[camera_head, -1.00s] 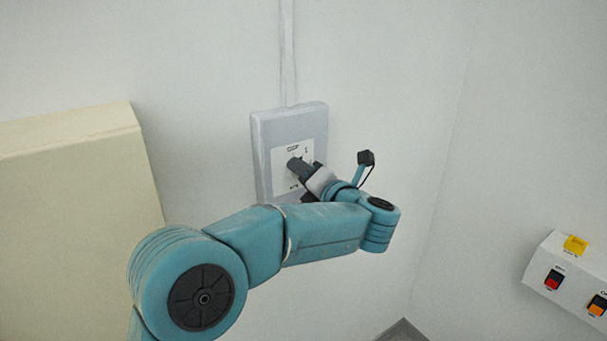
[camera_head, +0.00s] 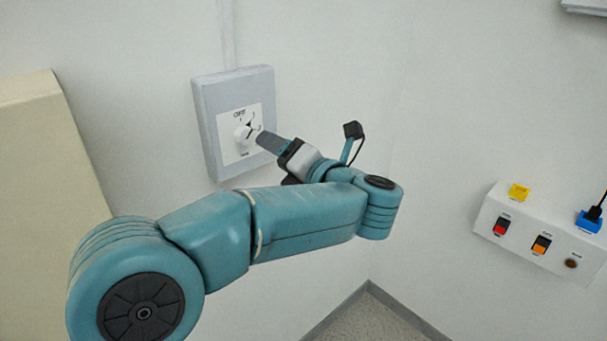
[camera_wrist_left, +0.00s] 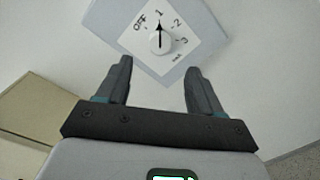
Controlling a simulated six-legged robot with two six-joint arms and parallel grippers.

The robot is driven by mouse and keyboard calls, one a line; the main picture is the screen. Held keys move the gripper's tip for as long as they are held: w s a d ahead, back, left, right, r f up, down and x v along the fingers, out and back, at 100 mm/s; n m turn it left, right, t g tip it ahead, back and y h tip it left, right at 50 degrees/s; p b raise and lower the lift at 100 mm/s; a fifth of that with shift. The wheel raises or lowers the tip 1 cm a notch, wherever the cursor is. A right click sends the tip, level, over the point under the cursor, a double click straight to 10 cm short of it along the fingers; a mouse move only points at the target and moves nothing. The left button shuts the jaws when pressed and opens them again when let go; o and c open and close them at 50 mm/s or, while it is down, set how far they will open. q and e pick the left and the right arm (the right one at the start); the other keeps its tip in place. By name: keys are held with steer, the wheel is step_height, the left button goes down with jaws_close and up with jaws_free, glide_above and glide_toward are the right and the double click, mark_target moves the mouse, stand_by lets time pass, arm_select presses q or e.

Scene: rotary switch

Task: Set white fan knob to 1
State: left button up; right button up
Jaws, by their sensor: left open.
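The white fan knob (camera_head: 246,132) is on a grey wall box (camera_head: 205,110) with a white dial plate. In the left wrist view the knob (camera_wrist_left: 159,42) shows a black pointer directed at the 1, between OFF and 2. My left gripper (camera_head: 262,140) is just to the right of the knob in the head view. In the left wrist view its two fingers (camera_wrist_left: 158,85) are spread wide, with the knob beyond their tips and nothing between them. My right gripper is not in view.
A white switch panel (camera_head: 520,243) with red and orange switches is on the right wall. A cream cabinet (camera_head: 45,170) stands at the left. The wall around the box is clear.

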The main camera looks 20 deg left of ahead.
arm_select(q)
steer(key=b+v, duration=0.1)
steer(key=v, duration=0.6)
steer(key=shift+d, duration=0.2)
steer(key=shift+s, duration=0.1)
